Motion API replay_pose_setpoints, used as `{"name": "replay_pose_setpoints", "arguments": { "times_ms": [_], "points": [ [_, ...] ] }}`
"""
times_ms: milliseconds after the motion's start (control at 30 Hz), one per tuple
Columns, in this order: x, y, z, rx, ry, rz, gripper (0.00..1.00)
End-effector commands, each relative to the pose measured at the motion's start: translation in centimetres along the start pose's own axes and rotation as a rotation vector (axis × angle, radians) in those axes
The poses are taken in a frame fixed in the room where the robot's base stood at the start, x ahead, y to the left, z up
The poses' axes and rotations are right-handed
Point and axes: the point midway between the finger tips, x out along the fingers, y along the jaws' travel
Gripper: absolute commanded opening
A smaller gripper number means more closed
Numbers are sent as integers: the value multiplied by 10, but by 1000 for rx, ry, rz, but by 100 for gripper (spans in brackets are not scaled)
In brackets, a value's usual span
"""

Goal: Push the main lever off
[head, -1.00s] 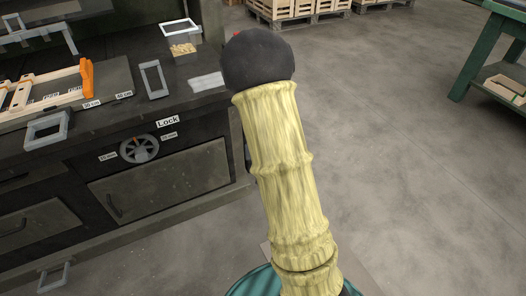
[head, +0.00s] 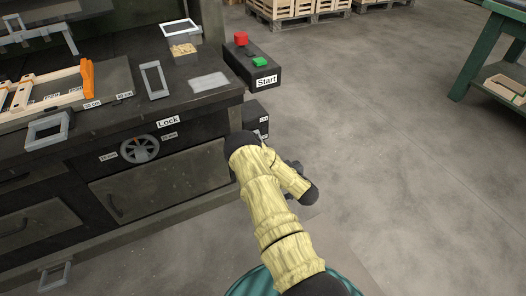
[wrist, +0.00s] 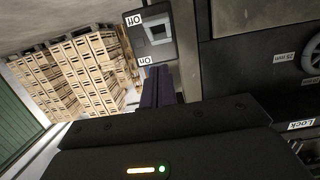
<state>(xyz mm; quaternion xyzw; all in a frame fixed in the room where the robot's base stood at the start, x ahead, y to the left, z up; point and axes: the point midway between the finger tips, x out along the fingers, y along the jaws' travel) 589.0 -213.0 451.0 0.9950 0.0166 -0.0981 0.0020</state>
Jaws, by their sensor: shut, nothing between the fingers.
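The main lever (wrist: 157,32) is a pale grey frame-shaped handle on a dark switch box (wrist: 138,52) in the wrist view. An "Off" label sits at the picture's upper left of the box and an "On" label at its lower edge, both upside down. My gripper (wrist: 158,72) is shut and empty, its dark fingertips just below the lever in the picture, by the "On" label. I cannot tell whether they touch the box. In the head view the switch box (head: 262,108) shows partly at the bench's right end; my arm hides the lever, and my gripper is mostly hidden.
The dark workbench (head: 225,98) fills the left, with a "Lock" handwheel (head: 139,149) on its front. A box with red and green buttons (head: 250,65) marked "Start" juts from its right end. Wooden crates (head: 300,12) stand far back.

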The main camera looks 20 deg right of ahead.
Motion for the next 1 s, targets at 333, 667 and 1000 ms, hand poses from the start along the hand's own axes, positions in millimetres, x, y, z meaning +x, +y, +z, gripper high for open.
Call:
{"name": "replay_pose_setpoints", "arguments": {
  "times_ms": [333,667,1000],
  "points": [
    [1,0,0,0,2,-2,0],
    [38,-1,3,-2,3,-5,0],
    [99,-1,3,-2,3,-5,0]
  ]
}}
